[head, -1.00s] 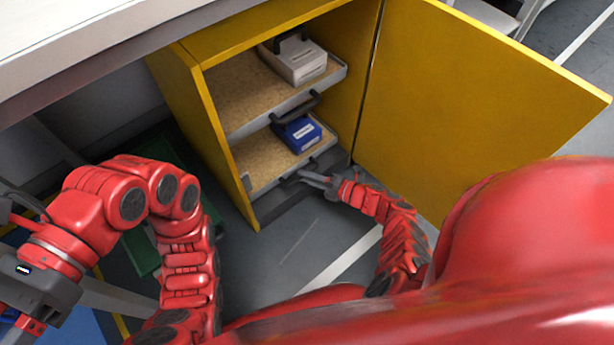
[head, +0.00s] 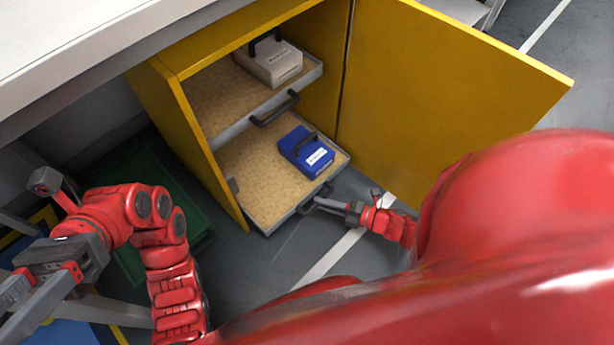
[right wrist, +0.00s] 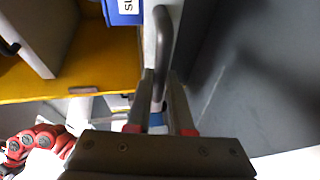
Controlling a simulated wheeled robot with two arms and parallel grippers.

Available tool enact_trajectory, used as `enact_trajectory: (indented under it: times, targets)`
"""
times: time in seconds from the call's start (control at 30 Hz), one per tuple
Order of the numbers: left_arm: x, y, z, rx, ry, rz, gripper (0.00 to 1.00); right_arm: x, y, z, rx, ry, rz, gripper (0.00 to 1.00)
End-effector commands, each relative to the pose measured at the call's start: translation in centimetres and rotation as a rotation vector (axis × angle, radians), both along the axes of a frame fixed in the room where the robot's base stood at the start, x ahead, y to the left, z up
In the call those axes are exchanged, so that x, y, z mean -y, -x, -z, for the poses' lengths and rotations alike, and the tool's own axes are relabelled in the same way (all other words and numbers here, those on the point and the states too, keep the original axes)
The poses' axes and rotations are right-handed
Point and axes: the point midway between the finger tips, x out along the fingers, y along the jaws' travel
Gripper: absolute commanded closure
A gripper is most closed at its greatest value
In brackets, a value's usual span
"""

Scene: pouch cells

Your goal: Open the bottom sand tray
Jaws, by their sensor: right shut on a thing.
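The bottom sand tray (head: 262,198) is slid part way out of the yellow cabinet (head: 190,120), with its front edge beyond the cabinet's opening. A blue pouch-cell box (head: 305,151) with a dark handle lies on its sand. My right gripper (head: 318,203) is shut on the tray's dark front handle; in the right wrist view the handle (right wrist: 163,50) runs between the two fingers (right wrist: 160,95). My left gripper (head: 15,295) is at the far left, away from the cabinet; its fingertips are not clearly seen.
The upper sand tray (head: 215,105) holds a grey-white box (head: 272,62) and has its own dark handle (head: 275,108). The yellow door (head: 440,95) stands wide open at right. A green mat or tray (head: 140,190) lies on the floor left. Floor in front is clear.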

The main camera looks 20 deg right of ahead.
Motion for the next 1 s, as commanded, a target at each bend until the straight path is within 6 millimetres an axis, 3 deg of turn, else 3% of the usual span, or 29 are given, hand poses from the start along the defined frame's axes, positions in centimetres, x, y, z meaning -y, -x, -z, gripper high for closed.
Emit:
enact_trajectory:
  times: [0.03,0.2,0.5,0.7,1.0]
  targets:
    - [0.1,-0.1,0.0,-0.009,-0.005,-0.005,0.5,0.6,1.5,0.1,-0.005,0.001,0.001,1.0]
    - [0.1,-0.2,0.0,-0.012,-0.007,-0.005,0.5,2.1,5.6,0.2,-0.005,0.001,0.002,1.0]
    - [-0.4,0.5,0.1,0.03,0.018,0.017,0.5,3.9,10.5,0.1,-0.002,0.001,0.001,1.0]
    - [-0.7,0.8,0.1,0.049,0.029,0.027,0.5,4.3,12.1,0.0,0.0,-0.001,-0.003,1.0]
    - [-0.8,0.9,0.1,0.055,0.033,0.03,0.5,4.5,12.5,0.0,0.001,0.0,-0.003,1.0]
